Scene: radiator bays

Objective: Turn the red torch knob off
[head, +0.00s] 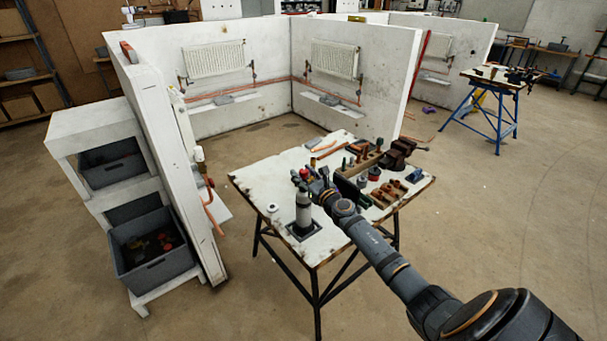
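The torch (303,212) stands upright as a pale grey cylinder in a dark square base near the front of the white worktable (262,190). Its red knob (304,173) shows as a small red spot at the top, partly hidden by my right gripper (303,179). My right arm reaches in from the lower right and its gripper is right at the torch's top. The fingers are small and dark here, so I cannot tell whether they touch the knob or how far apart they are. My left gripper is out of view.
A wooden rack of tools (362,163), a vise (397,153) and pipe fittings (384,194) crowd the table's right side. A white tape roll (272,208) lies left of the torch. White bay walls with radiators (213,60) stand behind. Shelves with grey bins (155,258) stand left.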

